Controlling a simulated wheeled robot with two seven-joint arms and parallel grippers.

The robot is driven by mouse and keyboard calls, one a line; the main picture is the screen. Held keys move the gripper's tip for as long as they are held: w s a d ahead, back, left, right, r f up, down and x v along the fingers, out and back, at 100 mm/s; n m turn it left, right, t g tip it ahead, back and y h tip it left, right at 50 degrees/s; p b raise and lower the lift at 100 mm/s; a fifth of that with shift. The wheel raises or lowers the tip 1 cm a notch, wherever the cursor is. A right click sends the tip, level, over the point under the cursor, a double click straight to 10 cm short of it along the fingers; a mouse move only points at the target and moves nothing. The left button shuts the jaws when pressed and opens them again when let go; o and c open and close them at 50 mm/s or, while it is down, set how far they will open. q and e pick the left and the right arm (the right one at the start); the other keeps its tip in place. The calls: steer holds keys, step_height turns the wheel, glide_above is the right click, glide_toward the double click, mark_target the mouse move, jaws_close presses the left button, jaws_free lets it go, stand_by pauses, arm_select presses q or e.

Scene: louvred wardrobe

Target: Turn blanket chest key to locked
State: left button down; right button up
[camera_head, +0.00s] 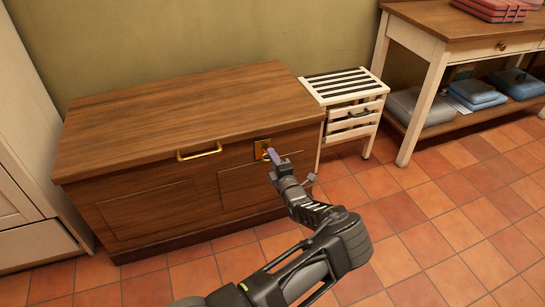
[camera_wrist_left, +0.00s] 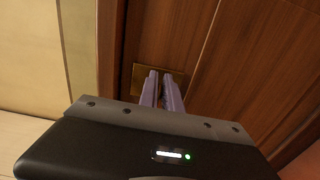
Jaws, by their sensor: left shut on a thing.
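The wooden blanket chest (camera_head: 150,170) stands against the wall with its lid closed. A brass lock plate (camera_head: 261,146) sits on the upper right of its front. My left gripper (camera_head: 270,154) is at this plate, shut on the key, which is largely hidden by the fingers. In the left wrist view, the two purple-grey fingers (camera_wrist_left: 162,78) point at the brass plate (camera_wrist_left: 138,80) and are close together. The key's turned position cannot be made out. My right gripper is not in view.
A brass handle (camera_head: 199,152) is on the chest front, left of the lock. A white slatted stand (camera_head: 348,88) is right of the chest. A table with a lower shelf (camera_head: 465,116) holding folded items stands farther right. Tiled floor (camera_head: 440,230) is free in front.

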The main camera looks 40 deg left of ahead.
arm_select(q)
steer(key=c, duration=1.5)
jaws_free()
steer(key=shift+c, duration=0.2)
steer(key=shift+d, duration=0.1)
steer(key=p+v, duration=0.2)
steer(key=v, duration=0.5)
steer(key=shift+s+d, duration=0.25)
